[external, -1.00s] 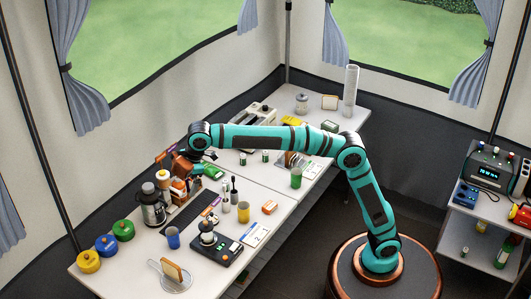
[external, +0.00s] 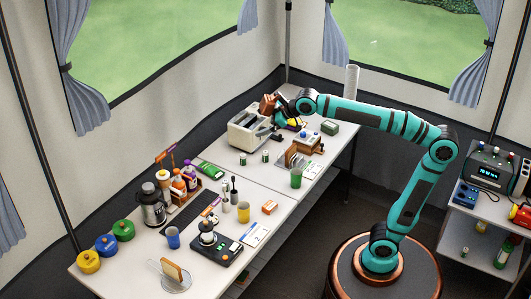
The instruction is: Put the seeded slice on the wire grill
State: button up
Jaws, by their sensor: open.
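A tan, bread-like slice (external: 172,271) stands upright on a round grey holder (external: 178,287) at the table's front left corner. Another brown slice-like piece (external: 291,154) stands in a rack near the table's right edge. I cannot tell which one is seeded. I cannot make out the wire grill for certain.
Bottles (external: 178,186), a dark flask (external: 152,205) and a black appliance (external: 216,251) crowd the near table. A tall white roll (external: 351,82) is at the back.

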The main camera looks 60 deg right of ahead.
jog(key=s+d+f+m+t+h, duration=0.1)
jog(key=s+d+f+m+t, duration=0.2)
jog(key=s+d, duration=0.6)
jog(key=s+d+f+m+t+h, duration=0.2)
jog(key=s+d, duration=0.7)
jog(key=s, duration=0.5)
notch_tip(320, 180, down, 3)
jog(key=shift+f+m+t+h, duration=0.1)
jog(key=shift+m+t+h, duration=0.2)
jog(key=shift+m+t, duration=0.6)
